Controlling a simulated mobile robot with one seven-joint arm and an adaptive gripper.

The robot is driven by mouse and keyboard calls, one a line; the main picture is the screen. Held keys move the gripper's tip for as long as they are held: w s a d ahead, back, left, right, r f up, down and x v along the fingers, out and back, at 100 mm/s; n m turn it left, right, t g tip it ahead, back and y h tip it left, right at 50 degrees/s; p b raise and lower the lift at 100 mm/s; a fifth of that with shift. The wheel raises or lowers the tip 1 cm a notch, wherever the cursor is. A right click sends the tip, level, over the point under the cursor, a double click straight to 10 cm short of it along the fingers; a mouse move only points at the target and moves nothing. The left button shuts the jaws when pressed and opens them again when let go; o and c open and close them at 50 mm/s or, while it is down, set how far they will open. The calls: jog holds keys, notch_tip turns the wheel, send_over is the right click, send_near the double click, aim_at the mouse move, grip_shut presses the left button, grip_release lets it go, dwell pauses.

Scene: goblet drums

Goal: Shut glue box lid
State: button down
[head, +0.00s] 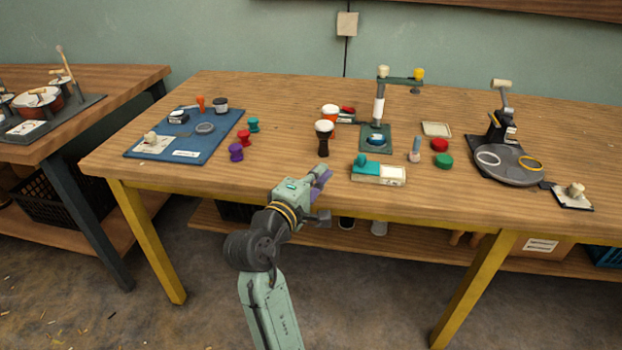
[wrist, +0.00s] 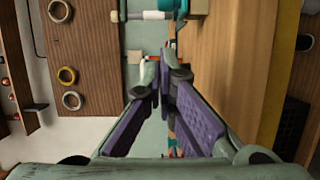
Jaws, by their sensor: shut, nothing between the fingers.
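A small low box (head: 392,178), which I take to be the glue box, stands near the front edge of the table. Its right part is pale with a small label, and a teal knobbed piece (head: 362,165), apparently its lid, sits at its left end. I cannot tell how far the lid is open. My gripper (head: 321,182) is at the table's front edge, left of the box and apart from it. Its purple fingers also show in the wrist view (wrist: 164,82), shut and empty. I cannot make out the box for certain in the wrist view.
A glue-stick-like bottle (head: 415,150), red and green discs (head: 440,146) and a press stand (head: 378,112) are around the box. Purple, red and green spools (head: 236,152) stand left. The front strip between gripper and box looks clear.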

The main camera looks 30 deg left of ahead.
aim_at(367, 162)
jog(key=w, duration=0.4)
jog(key=shift+r+p, duration=0.1)
jog(key=shift+p, duration=0.2)
jog(key=shift+w+d+p, duration=0.35)
jog(key=shift+w+d, duration=0.55)
jog(key=shift+d, duration=0.05)
jog(key=shift+w+d, duration=0.5)
jog(key=shift+d, duration=0.1)
jog(key=d+p, duration=0.1)
jog(key=d, duration=0.1)
jog(key=w+d+p, duration=0.1)
jog(key=d, duration=0.1)
jog(key=d+p, duration=0.1)
jog(key=d, duration=0.1)
jog(key=shift+w, duration=0.35)
jog(key=shift+w+d, duration=0.1)
jog(key=shift+d, duration=0.2)
jog(key=shift+a, duration=0.1)
